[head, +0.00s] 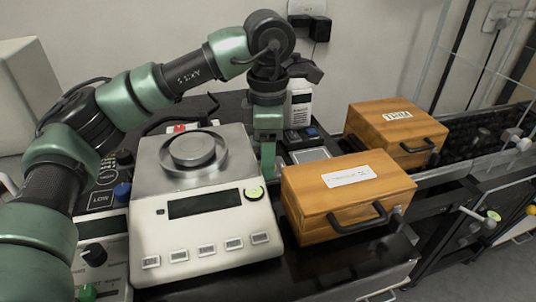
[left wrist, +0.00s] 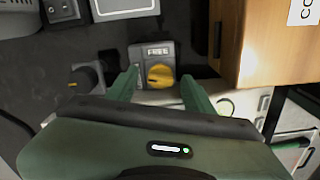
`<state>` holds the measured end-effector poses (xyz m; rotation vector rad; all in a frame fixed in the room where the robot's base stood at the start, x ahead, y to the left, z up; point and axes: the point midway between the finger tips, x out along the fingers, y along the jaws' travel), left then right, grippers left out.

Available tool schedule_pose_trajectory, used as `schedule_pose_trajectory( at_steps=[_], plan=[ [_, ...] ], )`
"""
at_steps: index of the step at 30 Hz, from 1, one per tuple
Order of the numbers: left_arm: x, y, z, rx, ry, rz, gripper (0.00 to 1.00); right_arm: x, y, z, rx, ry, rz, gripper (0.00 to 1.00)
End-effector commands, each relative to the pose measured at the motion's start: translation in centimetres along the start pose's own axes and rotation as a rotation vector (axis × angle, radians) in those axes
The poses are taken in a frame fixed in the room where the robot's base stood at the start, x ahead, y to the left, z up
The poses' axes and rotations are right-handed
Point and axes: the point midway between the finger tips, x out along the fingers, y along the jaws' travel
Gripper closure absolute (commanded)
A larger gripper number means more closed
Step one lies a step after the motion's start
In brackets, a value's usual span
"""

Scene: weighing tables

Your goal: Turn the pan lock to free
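In the head view the left gripper (head: 268,165) points down between the white balance (head: 200,235) and the front wooden box (head: 345,170). The knob is not clearly visible there. My right gripper is in neither view.
The front wooden box stands close to the gripper's right and also shows in the left wrist view (left wrist: 252,45). A second wooden box (head: 395,135) stands behind it. A control panel (head: 100,250) lies left of the balance.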

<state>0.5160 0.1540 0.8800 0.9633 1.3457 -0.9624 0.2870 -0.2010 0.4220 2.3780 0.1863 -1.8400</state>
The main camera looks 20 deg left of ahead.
Motion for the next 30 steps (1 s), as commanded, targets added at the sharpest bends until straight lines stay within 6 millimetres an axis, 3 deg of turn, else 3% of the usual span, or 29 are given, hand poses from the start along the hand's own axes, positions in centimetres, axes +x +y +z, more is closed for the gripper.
schedule_pose_trajectory(
  at_steps=[5,18,30],
  plan=[
    [-0.5,0.0,0.0,0.000,-0.001,0.000,0.48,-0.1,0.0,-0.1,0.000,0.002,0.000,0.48],
    [-7.2,0.0,0.0,-0.001,0.000,0.001,0.48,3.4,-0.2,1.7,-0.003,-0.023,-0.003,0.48],
    [-7.8,0.0,0.0,0.000,0.000,0.000,0.48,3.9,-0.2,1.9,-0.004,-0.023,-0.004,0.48]
  ],
)
